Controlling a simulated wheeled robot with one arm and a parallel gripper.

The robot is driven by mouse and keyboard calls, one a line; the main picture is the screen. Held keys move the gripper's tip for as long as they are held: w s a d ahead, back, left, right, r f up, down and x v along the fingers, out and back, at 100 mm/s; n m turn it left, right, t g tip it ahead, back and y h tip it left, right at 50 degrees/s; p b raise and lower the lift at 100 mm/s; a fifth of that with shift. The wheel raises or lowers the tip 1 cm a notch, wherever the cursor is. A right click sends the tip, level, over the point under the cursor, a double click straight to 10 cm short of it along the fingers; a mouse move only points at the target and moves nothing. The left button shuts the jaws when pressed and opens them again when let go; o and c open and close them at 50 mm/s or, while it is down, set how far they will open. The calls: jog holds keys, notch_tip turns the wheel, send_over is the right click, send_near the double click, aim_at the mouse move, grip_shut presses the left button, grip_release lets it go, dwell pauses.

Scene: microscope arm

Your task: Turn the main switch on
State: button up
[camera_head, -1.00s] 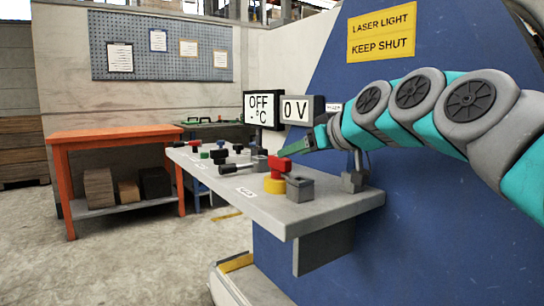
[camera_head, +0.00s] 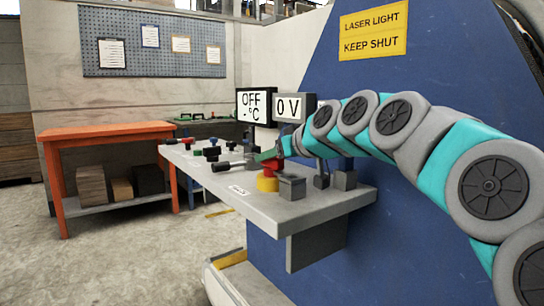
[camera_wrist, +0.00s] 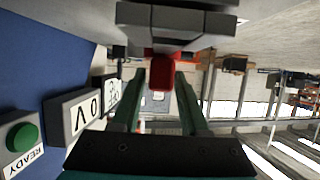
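The main switch appears to be the red handle (camera_head: 270,168) on a yellow base (camera_head: 267,184), on the grey shelf of the blue machine. My gripper (camera_head: 266,154) is at the red handle and partly covers it in the head view. In the wrist view the red handle (camera_wrist: 162,73) lies between the tips of my two green fingers (camera_wrist: 161,80). A gap shows on each side of it, so the gripper is open. A display (camera_head: 288,108) reads 0 V. The display beside it (camera_head: 254,103) reads OFF and - °C.
A grey block (camera_head: 292,188) stands right of the yellow base. A black-handled lever (camera_head: 221,167) lies to its left, with several knobs further back on the shelf (camera_head: 262,208). A green READY button (camera_wrist: 22,137) shows in the wrist view. An orange table (camera_head: 105,132) stands at the left.

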grip_shut()
dwell(1.1)
